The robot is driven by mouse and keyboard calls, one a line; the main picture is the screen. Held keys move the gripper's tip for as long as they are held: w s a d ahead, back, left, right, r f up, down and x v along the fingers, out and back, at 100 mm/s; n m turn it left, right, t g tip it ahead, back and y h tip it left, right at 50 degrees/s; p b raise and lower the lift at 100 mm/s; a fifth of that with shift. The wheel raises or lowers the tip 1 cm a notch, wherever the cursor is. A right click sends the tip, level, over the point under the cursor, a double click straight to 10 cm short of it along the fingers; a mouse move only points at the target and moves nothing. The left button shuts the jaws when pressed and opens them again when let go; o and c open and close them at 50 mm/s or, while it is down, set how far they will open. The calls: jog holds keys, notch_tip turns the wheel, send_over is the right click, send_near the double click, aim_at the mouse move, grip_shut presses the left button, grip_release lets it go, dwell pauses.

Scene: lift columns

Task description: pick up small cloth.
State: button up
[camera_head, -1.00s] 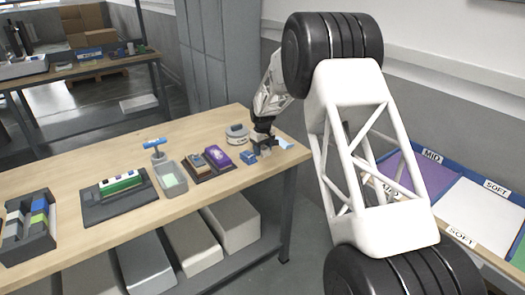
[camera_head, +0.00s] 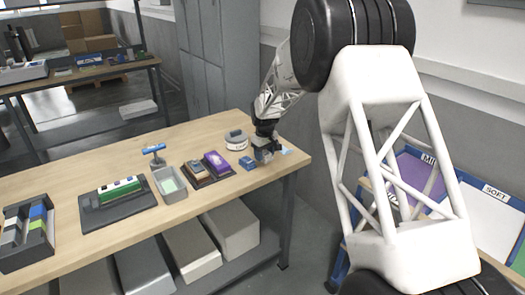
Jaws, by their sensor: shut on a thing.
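My gripper (camera_head: 264,155) is low over the back right end of the wooden table, pointing down. It is shut on the small cloth (camera_head: 286,151), a pale light-blue piece that shows just to the right of the fingers. The fingers and gripper body hide the rest of the cloth and the grip itself. I cannot tell whether the cloth is clear of the tabletop.
A small blue object (camera_head: 249,163) lies just left of my gripper, with a round white container (camera_head: 237,141) behind it. A dark tray (camera_head: 213,171) holds a purple item. A grey bin (camera_head: 169,183) stands further left. The table's right edge is close.

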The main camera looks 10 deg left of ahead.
jog(key=s+d+r, duration=0.1)
jog(key=s+d, duration=0.2)
jog(key=s, duration=0.6)
jog(key=shift+s+d, duration=0.3)
dwell(0.3)
jog(key=o, duration=0.3)
jog(key=shift+c, duration=1.1)
jog(key=w+a+r, duration=0.1)
jog(key=a+r, duration=0.2)
jog(key=a, duration=0.6)
jog(key=w+a+r, duration=0.1)
jog(key=a+r, duration=0.3)
jog(key=a, duration=0.6)
jog(key=shift+a, duration=0.1)
